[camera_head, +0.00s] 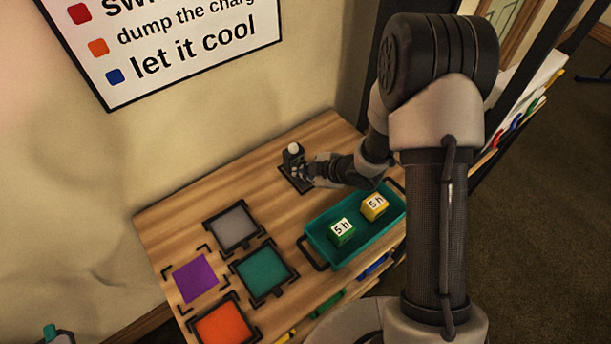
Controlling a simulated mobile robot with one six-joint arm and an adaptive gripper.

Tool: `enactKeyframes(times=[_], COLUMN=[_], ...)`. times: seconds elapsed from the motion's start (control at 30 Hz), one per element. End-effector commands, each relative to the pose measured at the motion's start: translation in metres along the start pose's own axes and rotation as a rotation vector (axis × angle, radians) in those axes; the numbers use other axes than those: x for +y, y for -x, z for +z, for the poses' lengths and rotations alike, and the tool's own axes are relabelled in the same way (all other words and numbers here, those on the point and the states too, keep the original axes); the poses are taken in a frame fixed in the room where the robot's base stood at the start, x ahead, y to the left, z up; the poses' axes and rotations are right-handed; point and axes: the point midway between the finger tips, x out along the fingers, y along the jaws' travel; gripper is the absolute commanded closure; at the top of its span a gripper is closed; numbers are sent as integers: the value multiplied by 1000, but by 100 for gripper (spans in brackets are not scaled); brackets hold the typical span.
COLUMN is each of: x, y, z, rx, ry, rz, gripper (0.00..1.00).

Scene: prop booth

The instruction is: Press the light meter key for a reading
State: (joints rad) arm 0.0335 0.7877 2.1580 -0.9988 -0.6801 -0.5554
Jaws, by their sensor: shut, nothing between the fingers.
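The light meter (293,149) is a small dark device with a pale round dome. It stands on a dark mat (287,178) near the back edge of the wooden table. My gripper (299,172) is shut and empty, right at the front of the meter. I cannot tell whether its fingertips touch the meter. The key is hidden behind the gripper or too small to make out.
A teal tray (320,262) holds a green block (341,231) and a yellow block (374,206), both marked "5 h". Grey (233,226), purple (195,278), teal (264,271) and orange (224,325) squares lie at the left. A wall sign (180,50) hangs behind.

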Motion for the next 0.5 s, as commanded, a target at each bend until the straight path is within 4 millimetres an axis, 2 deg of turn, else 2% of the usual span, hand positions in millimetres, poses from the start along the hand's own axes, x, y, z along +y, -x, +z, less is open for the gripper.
enactKeyframes(times=[0.5], x=[8], y=[12], z=[-8], rx=[-1], ry=[1], rz=[-1], gripper=[100])
